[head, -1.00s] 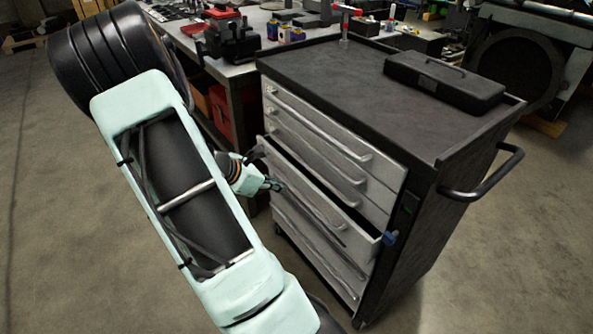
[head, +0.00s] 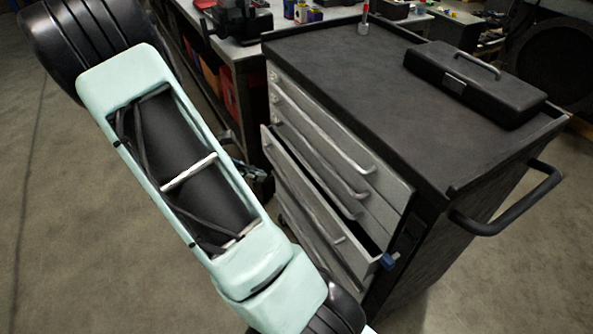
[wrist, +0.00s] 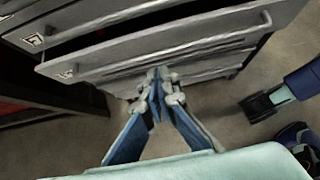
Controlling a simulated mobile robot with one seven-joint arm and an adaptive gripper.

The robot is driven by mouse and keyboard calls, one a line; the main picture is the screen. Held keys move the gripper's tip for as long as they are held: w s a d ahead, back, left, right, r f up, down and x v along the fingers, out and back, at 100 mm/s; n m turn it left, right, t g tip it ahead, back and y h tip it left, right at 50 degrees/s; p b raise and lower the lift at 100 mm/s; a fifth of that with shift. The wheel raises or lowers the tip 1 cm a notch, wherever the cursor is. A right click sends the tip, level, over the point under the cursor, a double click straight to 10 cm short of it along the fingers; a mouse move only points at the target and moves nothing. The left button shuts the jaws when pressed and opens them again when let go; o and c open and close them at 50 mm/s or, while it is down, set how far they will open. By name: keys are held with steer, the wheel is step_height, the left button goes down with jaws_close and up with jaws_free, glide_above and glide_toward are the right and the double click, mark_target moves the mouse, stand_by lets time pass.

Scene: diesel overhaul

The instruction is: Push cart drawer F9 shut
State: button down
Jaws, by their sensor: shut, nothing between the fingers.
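The tool cart (head: 390,110) has a stack of grey drawers with bar handles. One drawer (head: 300,185) stands partly out, with a dark gap behind its front; I cannot read F9 on it. Its front also shows in the wrist view (wrist: 150,48), across the upper part. My gripper (wrist: 158,76) is shut and empty, its fingertips in front of the drawer fronts just below the open drawer's handle. I cannot tell whether they touch. In the head view my arm hides most of the gripper.
A black toolbox (head: 475,80) lies on the cart top. A push handle (head: 515,205) sticks out on the cart's right side. A blue piece (head: 390,260) sits at the open drawer's right corner. A workbench (head: 235,55) stands behind at left. Floor at left is clear.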

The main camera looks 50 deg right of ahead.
mark_target(303, 175)
steer(key=shift+w+f, duration=0.1)
steer(key=b+x, duration=0.2)
steer(key=x, duration=0.8)
steer(key=shift+f, duration=0.2)
steer(key=shift+s+d+r, duration=0.1)
steer(key=shift+s+d, duration=0.15)
steer(key=shift+d, duration=0.35)
steer(key=shift+s+d+r, duration=0.15)
steer(key=shift+s+d, duration=0.1)
steer(key=shift+d, duration=0.35)
steer(key=shift+s+d, duration=0.15)
steer(key=shift+d, duration=0.45)
steer(key=shift+s+d, duration=0.2)
steer(key=shift+d, duration=0.45)
steer(key=shift+s+d, duration=0.2)
steer(key=shift+d, duration=0.45)
steer(key=shift+a, duration=0.15)
